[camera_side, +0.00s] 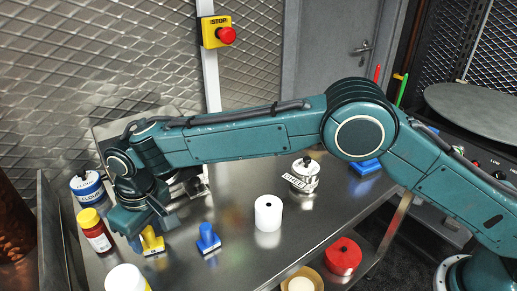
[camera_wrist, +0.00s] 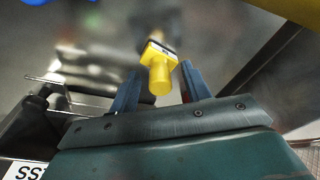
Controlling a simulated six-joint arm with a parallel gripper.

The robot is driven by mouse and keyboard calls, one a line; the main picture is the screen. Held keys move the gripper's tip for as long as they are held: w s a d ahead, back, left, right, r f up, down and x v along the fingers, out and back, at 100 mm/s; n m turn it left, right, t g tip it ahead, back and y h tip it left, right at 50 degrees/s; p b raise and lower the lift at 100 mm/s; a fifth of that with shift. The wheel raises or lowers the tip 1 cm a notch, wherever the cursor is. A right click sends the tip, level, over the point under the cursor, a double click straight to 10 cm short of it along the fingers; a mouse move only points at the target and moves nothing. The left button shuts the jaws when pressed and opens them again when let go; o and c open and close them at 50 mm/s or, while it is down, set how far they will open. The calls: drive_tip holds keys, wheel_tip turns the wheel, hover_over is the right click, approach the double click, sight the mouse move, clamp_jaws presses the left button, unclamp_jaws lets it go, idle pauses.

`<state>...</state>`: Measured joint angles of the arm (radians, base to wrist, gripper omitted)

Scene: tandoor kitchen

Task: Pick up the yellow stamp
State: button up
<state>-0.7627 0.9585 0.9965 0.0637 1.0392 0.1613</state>
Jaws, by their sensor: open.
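The yellow stamp (camera_side: 153,244) stands on the steel table below my gripper, at the left in the side view. In the wrist view, the yellow stamp (camera_wrist: 159,76) has its round handle pointing toward me, between the two fingers. My gripper (camera_wrist: 160,74) is open, with one blue-grey finger on each side of the handle and visible gaps. In the side view, my gripper (camera_side: 149,230) is low over the stamp and hides part of it. Whether a finger touches the stamp cannot be told.
A blue stamp (camera_side: 208,240) stands just right of the yellow one. A yellow-capped bottle (camera_side: 96,236) and a blue-and-white tin (camera_side: 87,187) stand to the left. A white roll (camera_side: 268,213), red roll (camera_side: 343,257) and white-topped container (camera_side: 126,279) are also near.

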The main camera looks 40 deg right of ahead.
clamp_jaws()
drive_tip(key=shift+r, duration=5.05)
